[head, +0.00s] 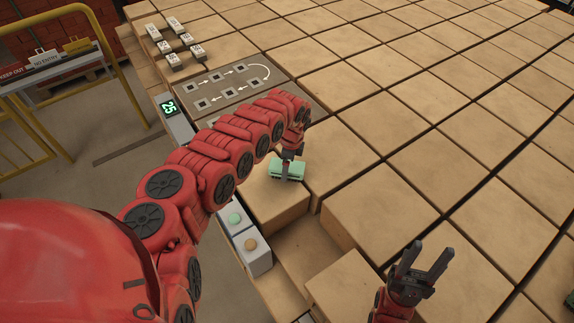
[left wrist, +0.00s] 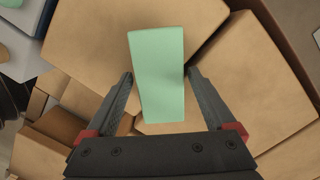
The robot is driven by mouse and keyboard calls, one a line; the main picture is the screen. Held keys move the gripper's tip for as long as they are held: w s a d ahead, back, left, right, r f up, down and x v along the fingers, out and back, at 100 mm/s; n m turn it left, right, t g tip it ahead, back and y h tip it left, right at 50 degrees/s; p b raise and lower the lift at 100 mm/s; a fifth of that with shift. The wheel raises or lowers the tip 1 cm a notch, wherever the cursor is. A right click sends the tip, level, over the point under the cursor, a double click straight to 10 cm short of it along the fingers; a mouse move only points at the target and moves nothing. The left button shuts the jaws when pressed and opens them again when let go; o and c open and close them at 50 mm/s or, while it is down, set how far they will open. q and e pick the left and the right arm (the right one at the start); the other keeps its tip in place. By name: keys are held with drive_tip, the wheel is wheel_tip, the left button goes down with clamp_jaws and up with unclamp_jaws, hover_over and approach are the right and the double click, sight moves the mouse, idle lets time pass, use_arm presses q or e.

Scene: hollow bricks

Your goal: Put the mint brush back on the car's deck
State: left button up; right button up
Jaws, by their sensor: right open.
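The mint brush (head: 287,169) is a pale green block on top of a cardboard-coloured box, with dark marks along its lower side. My left gripper (head: 288,158) is lowered over it. In the left wrist view, the mint block (left wrist: 158,75) lies between the two fingers (left wrist: 159,74), whose tips are close to its sides; I cannot tell whether they touch it. My right gripper (head: 428,256) is open and empty, pointing up at the lower right. I cannot make out the car or its deck in either view.
Large tan boxes (head: 450,150) fill the surface, with gaps and lower steps between them. A grey board with arrows (head: 232,88), several small white blocks (head: 173,24), a display reading 25 (head: 169,107) and a grey button box (head: 254,258) stand along the left edge. A yellow rail (head: 128,80) stands beyond.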

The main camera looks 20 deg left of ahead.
use_arm(q)
drive_tip(key=shift+o, duration=0.5)
wheel_tip(320, 180, up, 17)
drive_tip(key=d+p, duration=0.1)
drive_tip(key=p, duration=0.6)
drive_tip(key=shift+d+r+p, duration=0.2)
drive_tip(key=shift+d+p, duration=0.1)
